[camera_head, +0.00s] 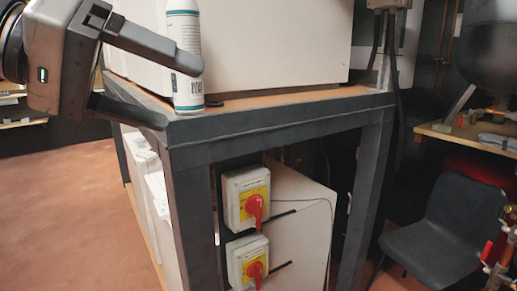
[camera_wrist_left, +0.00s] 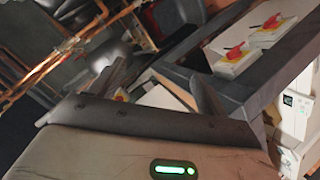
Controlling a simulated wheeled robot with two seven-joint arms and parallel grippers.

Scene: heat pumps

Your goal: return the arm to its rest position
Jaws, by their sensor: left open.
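My left gripper (camera_head: 182,97) comes in from the upper left in the head view, and its two dark fingers are spread apart. Its upper finger crosses in front of a white and teal bottle (camera_head: 187,88) that stands upright on the near corner of the bench. The lower finger ends to the left of the bottle's base. I cannot tell whether the fingers touch the bottle. In the left wrist view the gripper (camera_wrist_left: 160,84) has its fingers apart with no object visibly held. My right gripper is not in view.
The dark-framed bench (camera_head: 280,122) carries a large white unit (camera_head: 270,45). Red-handled yellow switches (camera_head: 246,199) are mounted below. A black chair (camera_head: 445,235) and a dark tank (camera_head: 490,45) are at the right. The floor (camera_head: 70,200) at the left is clear.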

